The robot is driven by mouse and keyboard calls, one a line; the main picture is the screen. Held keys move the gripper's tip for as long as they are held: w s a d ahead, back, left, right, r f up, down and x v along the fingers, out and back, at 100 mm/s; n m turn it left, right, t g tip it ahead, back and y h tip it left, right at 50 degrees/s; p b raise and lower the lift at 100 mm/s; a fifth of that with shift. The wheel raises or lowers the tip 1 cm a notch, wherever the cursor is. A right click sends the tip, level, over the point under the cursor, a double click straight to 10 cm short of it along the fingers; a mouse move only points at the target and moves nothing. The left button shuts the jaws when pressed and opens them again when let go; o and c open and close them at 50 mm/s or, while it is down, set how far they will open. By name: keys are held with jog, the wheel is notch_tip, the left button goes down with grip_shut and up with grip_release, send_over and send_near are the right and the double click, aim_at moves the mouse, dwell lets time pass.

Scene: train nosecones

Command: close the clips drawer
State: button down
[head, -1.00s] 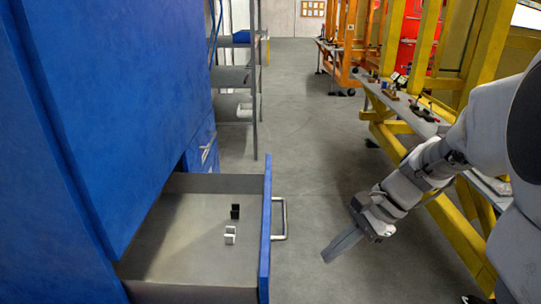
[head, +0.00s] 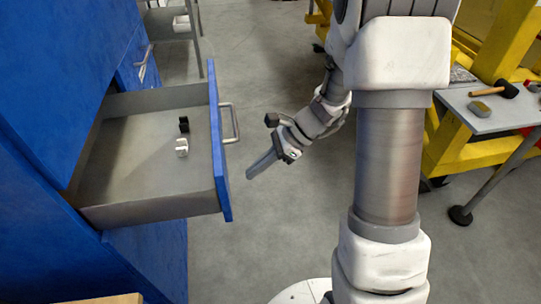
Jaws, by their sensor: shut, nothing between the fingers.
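The clips drawer (head: 217,150) is pulled out of the blue cabinet (head: 45,90) at the left of the head view. Its blue front faces right and carries a metal bar handle (head: 231,122). A black clip (head: 184,125) and a white clip (head: 181,148) lie on the drawer's grey floor. My gripper (head: 249,176) is shut and empty. In the picture it is just right of the drawer front, below the handle, pointing down and left, apart from the drawer.
A grey work table (head: 490,108) with a hammer (head: 496,90) stands at the right, by yellow frames (head: 475,150). A grey shelf rack (head: 170,24) is behind the cabinet. The floor (head: 260,230) between is clear. A wooden edge (head: 115,299) shows at the bottom left.

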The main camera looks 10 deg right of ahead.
jog(key=shift+a, duration=2)
jog(key=a, duration=1)
jog(key=a+p, duration=0.1)
jog(key=a, duration=0.9)
jog(key=w+a, duration=0.1)
jog(key=a, duration=1)
jog(key=shift+a, duration=0.1)
jog(key=shift+a+p, duration=0.15)
jog(key=shift+p, duration=0.15)
jog(key=shift+a+r, duration=0.15)
